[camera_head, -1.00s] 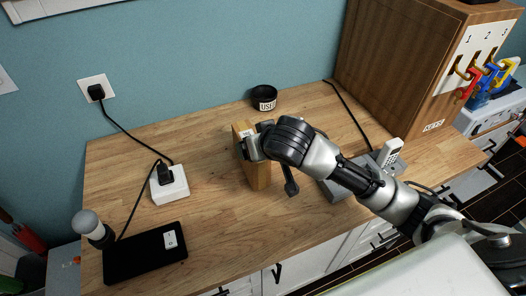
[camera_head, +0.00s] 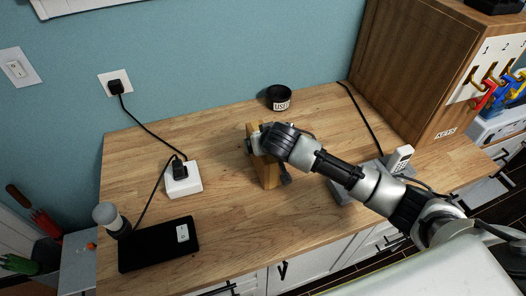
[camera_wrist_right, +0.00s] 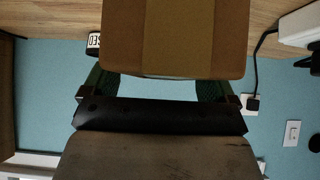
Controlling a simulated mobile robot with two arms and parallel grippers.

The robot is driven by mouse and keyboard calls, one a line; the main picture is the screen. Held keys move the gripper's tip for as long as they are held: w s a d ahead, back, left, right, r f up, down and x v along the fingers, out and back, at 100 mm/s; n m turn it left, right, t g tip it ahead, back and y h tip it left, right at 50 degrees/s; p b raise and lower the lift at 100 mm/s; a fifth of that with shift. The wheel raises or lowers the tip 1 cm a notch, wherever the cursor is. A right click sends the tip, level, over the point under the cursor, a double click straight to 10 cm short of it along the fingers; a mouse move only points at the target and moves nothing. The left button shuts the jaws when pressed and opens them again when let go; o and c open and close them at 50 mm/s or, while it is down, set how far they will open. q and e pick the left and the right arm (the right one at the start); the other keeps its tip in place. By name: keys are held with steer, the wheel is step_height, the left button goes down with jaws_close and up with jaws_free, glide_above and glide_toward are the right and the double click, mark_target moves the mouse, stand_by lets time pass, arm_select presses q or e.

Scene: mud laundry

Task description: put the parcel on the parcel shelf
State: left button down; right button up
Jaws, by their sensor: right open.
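The parcel, a small brown cardboard box with a lighter tape band, stands upright on the wooden counter in the head view (camera_head: 266,171). It fills the upper middle of the right wrist view (camera_wrist_right: 172,38). My right gripper (camera_head: 266,158) reaches in from the right, with its open fingers on either side of the parcel. Its fingers also show in the wrist view (camera_wrist_right: 158,84); whether they touch the box I cannot tell. The hand hides part of the parcel's top. My left gripper is not in view. I cannot identify the parcel shelf.
A wooden key cabinet (camera_head: 415,75) stands at the right. Cords run across the counter.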

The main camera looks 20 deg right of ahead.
steer(key=shift+c, duration=0.3)
steer(key=c, duration=1.4)
jaws_close()
steer(key=shift+r, duration=0.15)
